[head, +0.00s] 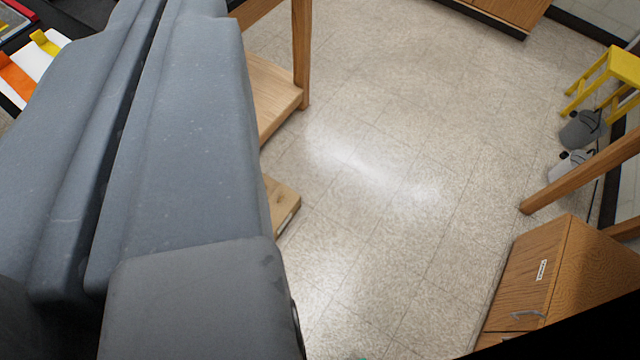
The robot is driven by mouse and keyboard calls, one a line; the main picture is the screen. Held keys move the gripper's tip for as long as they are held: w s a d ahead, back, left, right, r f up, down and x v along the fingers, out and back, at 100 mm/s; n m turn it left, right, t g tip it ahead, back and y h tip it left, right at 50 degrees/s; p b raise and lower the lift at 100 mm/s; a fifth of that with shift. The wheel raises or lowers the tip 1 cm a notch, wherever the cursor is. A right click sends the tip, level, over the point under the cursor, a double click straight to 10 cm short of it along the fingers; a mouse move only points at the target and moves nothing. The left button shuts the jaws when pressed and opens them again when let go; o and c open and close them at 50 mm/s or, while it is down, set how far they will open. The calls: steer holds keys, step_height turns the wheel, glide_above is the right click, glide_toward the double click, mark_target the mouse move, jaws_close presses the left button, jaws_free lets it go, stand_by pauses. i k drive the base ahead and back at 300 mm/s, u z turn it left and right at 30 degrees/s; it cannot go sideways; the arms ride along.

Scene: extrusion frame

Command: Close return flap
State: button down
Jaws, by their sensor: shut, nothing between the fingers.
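My gripper (152,40) is the large grey shape that fills the left of the view, very close to the camera. Its two long halves lie side by side with only a thin dark seam between them. It is shut and I see nothing held in it. I cannot make out a return flap in this view. My grey body hides much of what lies behind it on the left.
A wooden cabinet (535,275) with a label and handle stands lower right. A wooden post (301,50) and shelf rise beside my gripper. A yellow stool (612,75) and grey buckets (580,130) stand at the far right. The tiled floor (390,200) between is clear.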

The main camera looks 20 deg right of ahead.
mark_target(275, 211)
steer(key=z, duration=0.55)
steer(key=i, duration=1.5)
steer(key=u, duration=0.3)
